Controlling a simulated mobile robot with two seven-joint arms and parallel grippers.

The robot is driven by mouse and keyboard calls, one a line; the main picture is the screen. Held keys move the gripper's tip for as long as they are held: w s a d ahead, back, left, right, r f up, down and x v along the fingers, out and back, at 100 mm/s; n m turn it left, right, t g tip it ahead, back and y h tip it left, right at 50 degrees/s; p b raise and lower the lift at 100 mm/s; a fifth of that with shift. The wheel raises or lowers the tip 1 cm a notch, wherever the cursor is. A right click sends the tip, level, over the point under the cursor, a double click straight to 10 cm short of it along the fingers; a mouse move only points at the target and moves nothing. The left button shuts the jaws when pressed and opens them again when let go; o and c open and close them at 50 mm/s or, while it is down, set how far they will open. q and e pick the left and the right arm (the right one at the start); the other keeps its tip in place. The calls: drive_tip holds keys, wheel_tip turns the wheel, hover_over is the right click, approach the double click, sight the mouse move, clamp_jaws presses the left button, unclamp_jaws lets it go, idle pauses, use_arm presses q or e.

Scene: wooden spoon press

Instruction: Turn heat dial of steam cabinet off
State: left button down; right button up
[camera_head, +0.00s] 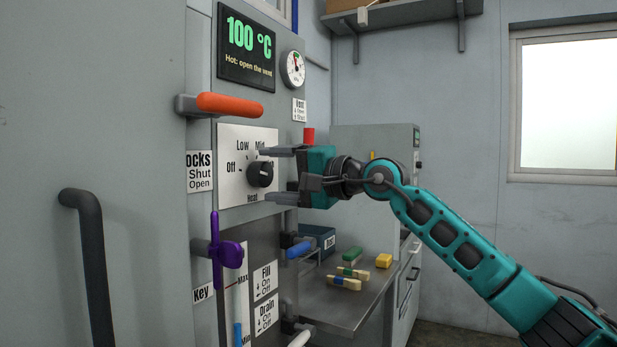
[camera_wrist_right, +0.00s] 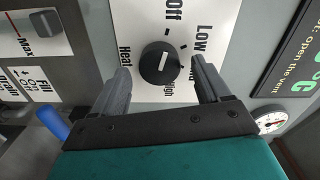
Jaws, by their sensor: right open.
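The heat dial (camera_head: 260,174) is a round black knob on a white plate (camera_head: 231,189) marked Off, Low, Mid and Heat. My right gripper (camera_head: 266,175) is open, with one finger above and one below the dial in the head view. In the right wrist view the gripper (camera_wrist_right: 161,67) has its fingers on either side of the dial, apart from it. My left gripper is not in view.
The steam cabinet's display (camera_head: 247,48) reads 100 °C and "Hot: open the vent". An orange handle (camera_head: 229,105) juts out above the dial and a purple lever (camera_head: 216,253) below. A gauge (camera_head: 292,68) is at upper right. A metal shelf (camera_head: 335,308) holds several small blocks.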

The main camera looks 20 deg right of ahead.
drive_tip(key=b+v, duration=0.1)
drive_tip(key=v, duration=1)
drive_tip(key=shift+s+d, duration=0.15)
drive_tip(key=shift+d, duration=0.05)
